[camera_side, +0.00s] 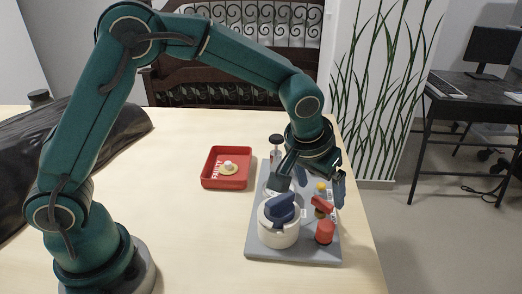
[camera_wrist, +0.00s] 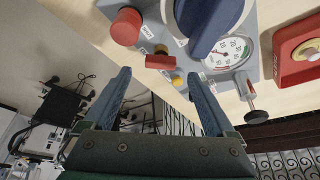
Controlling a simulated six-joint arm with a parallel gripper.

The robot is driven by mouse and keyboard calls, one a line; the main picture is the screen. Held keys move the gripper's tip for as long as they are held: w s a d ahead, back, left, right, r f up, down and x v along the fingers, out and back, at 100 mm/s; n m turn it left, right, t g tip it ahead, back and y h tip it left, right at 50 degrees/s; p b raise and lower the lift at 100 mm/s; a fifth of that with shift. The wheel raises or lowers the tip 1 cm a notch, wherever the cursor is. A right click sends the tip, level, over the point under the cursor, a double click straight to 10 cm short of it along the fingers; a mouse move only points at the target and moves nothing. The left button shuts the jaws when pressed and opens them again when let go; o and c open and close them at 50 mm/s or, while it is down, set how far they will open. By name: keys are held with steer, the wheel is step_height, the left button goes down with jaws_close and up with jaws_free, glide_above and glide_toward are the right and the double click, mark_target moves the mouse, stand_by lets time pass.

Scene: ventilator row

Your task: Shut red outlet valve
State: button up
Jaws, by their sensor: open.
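The red valve handle (camera_side: 322,203) is a short bar on a brass-coloured body, on the right side of the grey base plate (camera_side: 262,250). In the wrist view the red handle (camera_wrist: 160,62) lies roughly crosswise, just beyond and between the fingertips. My gripper (camera_side: 310,192) is over the plate near the handle, its fingers spread. In the wrist view my gripper (camera_wrist: 158,78) is open with nothing between its fingers. Contact with the handle cannot be made out. A separate round red knob (camera_side: 325,231) stands in front of the handle; it also shows in the wrist view (camera_wrist: 126,26).
A white round unit (camera_side: 278,232) with a blue handle (camera_side: 281,206) stands left of the valve. A yellow knob (camera_side: 321,186) is behind the handle. A gauge (camera_wrist: 229,53) and black-topped plunger (camera_side: 276,141) are farther back. A red "FAULTY" tray (camera_side: 207,183) sits left.

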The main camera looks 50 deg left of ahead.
mark_target(322, 202)
steer(key=shift+x, duration=2.2)
steer(key=c, duration=1.4)
